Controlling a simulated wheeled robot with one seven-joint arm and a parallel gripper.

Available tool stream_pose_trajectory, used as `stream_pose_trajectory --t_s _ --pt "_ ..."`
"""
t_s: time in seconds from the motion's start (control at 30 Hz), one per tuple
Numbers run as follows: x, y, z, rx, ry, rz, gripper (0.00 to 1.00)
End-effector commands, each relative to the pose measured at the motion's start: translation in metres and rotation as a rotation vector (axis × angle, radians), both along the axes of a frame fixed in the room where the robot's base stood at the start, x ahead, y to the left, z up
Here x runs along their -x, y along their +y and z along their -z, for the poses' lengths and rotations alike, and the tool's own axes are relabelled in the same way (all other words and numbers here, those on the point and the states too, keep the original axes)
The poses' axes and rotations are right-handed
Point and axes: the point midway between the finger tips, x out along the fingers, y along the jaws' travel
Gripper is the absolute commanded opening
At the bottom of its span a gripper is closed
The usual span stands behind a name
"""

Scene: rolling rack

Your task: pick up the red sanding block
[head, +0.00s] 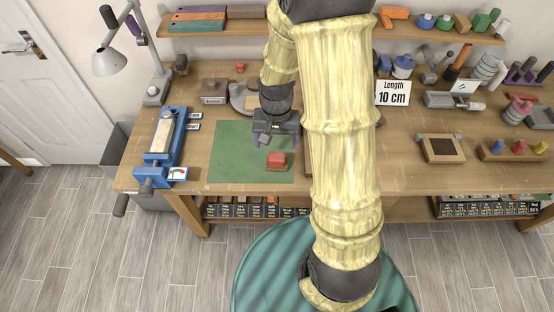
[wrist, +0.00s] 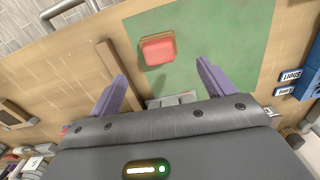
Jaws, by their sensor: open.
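The red sanding block (head: 277,160) lies on the green mat (head: 228,152) on the workbench, near the mat's right edge. In the wrist view the red sanding block (wrist: 158,50) shows as a rounded red top on a brownish base, above and between the two purple fingers. My gripper (head: 274,142) hangs over the mat, just behind the block in the head view. It also shows in the wrist view (wrist: 163,80), with its fingers spread wide and nothing between them. The block is apart from both fingers.
A blue vise-like tool (head: 161,150) stands left of the mat. A wooden strip (wrist: 119,75) lies beside the mat, partly hidden by my arm in the head view. A grey container and boxes (head: 214,91) stand behind the mat. The mat's left part is clear.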

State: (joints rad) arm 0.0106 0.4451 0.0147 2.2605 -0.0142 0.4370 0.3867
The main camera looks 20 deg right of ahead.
Motion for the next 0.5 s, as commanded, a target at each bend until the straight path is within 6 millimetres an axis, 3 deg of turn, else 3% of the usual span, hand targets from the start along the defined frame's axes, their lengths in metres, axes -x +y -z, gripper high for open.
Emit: stream_pose_trajectory --t_s 0.3,0.5 --pt "0.000 0.000 0.041 0.000 0.002 -0.001 0.82" --pt "0.000 0.000 0.045 0.000 -0.001 -0.001 0.82"
